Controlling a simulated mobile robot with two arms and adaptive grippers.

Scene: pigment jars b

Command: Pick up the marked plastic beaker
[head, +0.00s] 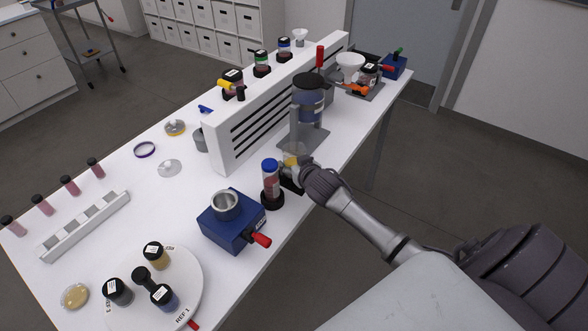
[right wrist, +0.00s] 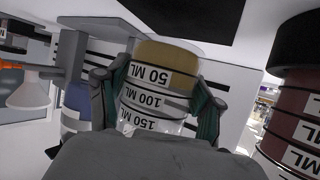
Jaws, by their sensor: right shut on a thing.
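The marked plastic beaker (right wrist: 155,80) is clear, with black-on-white 50, 100 and 150 ML labels and yellow-tan contents at its base end. It appears upside down in the right wrist view. My right gripper (right wrist: 157,103) is shut on it, with one finger on each side. In the head view the beaker (head: 291,160) shows only partly behind my right gripper (head: 300,174), near the table's right edge. I cannot tell whether its base touches the table. My left gripper is not in view.
A blue-capped labelled cylinder (head: 270,182) stands close to the left of my right gripper. A grey stand with a dark-lidded blue container (head: 309,100) is just behind. A blue box (head: 231,222) with a metal cup is nearer. A white slotted rack (head: 270,105) runs along the table.

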